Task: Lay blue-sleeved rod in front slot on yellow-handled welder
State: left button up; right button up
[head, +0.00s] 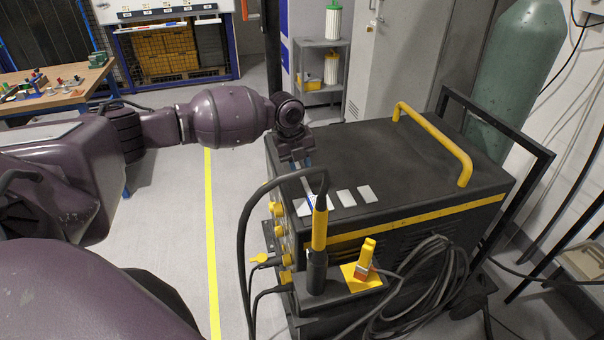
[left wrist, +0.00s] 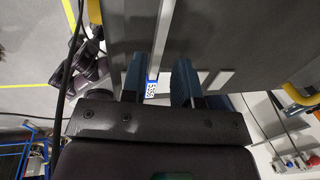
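The yellow-handled welder (head: 400,175) is a dark cabinet with a yellow handle (head: 440,140) on its top. Pale flat patches (head: 346,198) lie near the top's front edge. My left gripper (head: 300,168) points down over the top's front left part. In the left wrist view its two fingers (left wrist: 163,75) stand apart. A pale grey rod (left wrist: 163,38) runs between them, with a blue sleeve (left wrist: 152,88) bearing white lettering at its near end. A gap shows beside the right finger. I cannot tell whether the rod rests in a slot. My right gripper is not in view.
A yellow-and-black torch (head: 319,228) with a thick cable stands upright in front of the welder. Coiled cables (head: 425,280) hang at its front. A green gas cylinder (head: 520,80) stands behind. A workbench (head: 60,90) with small parts is at the far left.

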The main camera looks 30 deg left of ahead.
pick_arm(q)
notch_tip(320, 180, up, 8)
jog(key=s, duration=0.1)
jog(key=shift+a+f, duration=0.15)
jog(key=shift+a, duration=0.3)
jog(key=shift+s, duration=0.1)
